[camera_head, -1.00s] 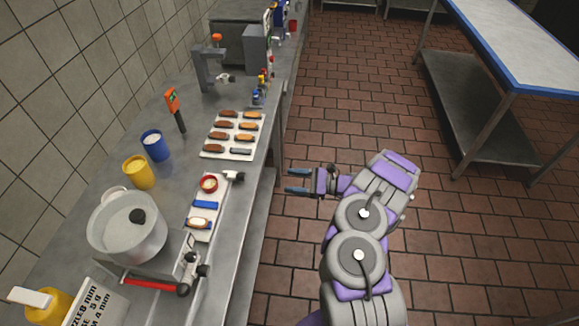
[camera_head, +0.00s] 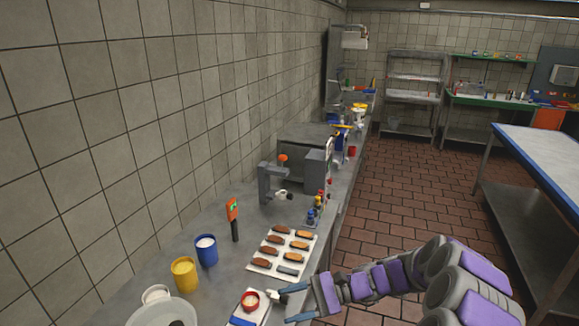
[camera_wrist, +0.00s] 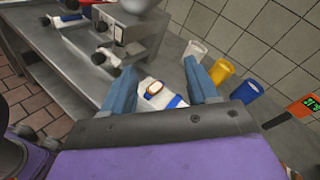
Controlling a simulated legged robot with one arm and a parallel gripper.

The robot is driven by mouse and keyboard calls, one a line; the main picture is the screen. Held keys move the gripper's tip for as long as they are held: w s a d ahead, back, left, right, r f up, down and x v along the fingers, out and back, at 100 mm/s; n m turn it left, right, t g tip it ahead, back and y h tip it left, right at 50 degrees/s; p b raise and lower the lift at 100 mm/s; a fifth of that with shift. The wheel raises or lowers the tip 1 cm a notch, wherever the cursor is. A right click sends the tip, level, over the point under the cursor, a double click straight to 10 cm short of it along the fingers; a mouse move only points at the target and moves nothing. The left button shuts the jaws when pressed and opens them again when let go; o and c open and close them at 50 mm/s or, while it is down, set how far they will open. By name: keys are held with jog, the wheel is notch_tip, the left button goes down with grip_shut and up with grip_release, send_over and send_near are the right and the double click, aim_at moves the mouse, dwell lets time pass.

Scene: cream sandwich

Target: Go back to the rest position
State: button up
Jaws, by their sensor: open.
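My gripper (camera_head: 290,303) is open and empty. My purple and grey arm reaches in from the lower right.
A tray of several eclairs (camera_head: 283,268) lies on the counter. A blue cup (camera_head: 206,252), a yellow cup (camera_head: 184,274) and a pot (camera_head: 160,314) stand to its left. A steel table (camera_head: 541,165) stands at the right. The tiled floor (camera_head: 400,200) between is open.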

jog(key=s+r+n+g+h, duration=0.1)
jog(key=s+r+n+h, duration=0.25)
jog(key=s, duration=0.55)
jog(key=s+r+n+g+h, duration=0.1)
jog(key=s+r+n+h, duration=0.25)
jog(key=s, duration=0.55)
jog(key=s+d+n+t+h, duration=0.2)
jog(key=s+d+t+h, duration=0.1)
jog(key=s+d+h, duration=0.6)
jog(key=s+d, duration=0.4)
jog(key=s, duration=0.1)
jog(key=shift+f+n, duration=0.15)
jog(key=shift+n, duration=0.25)
